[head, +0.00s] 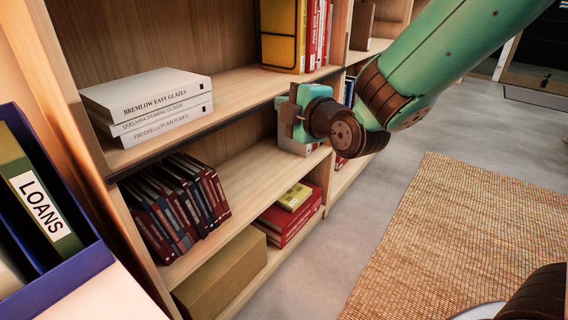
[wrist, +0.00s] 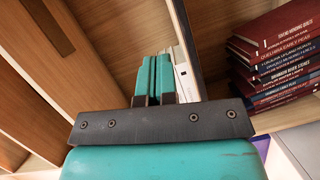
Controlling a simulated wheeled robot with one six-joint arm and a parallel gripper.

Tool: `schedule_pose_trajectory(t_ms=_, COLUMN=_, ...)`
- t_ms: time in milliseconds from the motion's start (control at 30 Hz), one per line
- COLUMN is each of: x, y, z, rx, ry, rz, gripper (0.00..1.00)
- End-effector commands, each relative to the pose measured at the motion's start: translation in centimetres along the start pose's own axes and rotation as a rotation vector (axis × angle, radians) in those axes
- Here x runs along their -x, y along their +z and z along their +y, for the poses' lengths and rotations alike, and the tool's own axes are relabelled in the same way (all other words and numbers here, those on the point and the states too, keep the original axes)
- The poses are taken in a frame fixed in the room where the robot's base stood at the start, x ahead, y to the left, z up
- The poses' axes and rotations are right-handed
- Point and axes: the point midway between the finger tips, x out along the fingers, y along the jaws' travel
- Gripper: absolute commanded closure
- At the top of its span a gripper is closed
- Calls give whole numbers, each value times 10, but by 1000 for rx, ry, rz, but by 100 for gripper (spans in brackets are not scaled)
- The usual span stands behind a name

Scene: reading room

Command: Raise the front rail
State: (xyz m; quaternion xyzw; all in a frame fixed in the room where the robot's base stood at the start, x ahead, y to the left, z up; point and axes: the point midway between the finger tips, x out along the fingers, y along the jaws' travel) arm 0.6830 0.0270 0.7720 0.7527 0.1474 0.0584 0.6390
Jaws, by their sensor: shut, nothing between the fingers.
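The front rail (head: 238,119) is a thin dark bar along the front edge of the shelf that carries the white books. In the wrist view the rail (wrist: 187,42) runs down from the top, just right of my fingers. My gripper (head: 284,112) is at the right part of this shelf's edge and hides a piece of the rail in the head view. In the wrist view my gripper (wrist: 154,76) has its two green fingers together, with nothing between them. I cannot tell whether the fingers touch the rail.
White books (head: 150,100) lie stacked behind the rail. Dark red books (head: 178,205) lean on the shelf below. A blue box (head: 60,275) is at left. The floor (head: 385,190) and woven rug (head: 465,235) are open at right.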

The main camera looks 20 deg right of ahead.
Motion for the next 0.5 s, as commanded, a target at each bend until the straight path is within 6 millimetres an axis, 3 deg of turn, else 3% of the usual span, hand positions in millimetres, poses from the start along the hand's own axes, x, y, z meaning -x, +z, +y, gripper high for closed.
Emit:
schedule_pose_trajectory(t_ms=33, x=-10, y=14, z=-40, rx=92, ry=64, rz=-14, gripper=100)
schedule_pose_trajectory(t_ms=200, x=-24, y=40, z=-93, rx=441, ry=309, rz=-88, gripper=100)
schedule_pose_trajectory(t_ms=500, x=-18, y=59, z=-159, rx=943, ry=656, rz=-273, gripper=100)
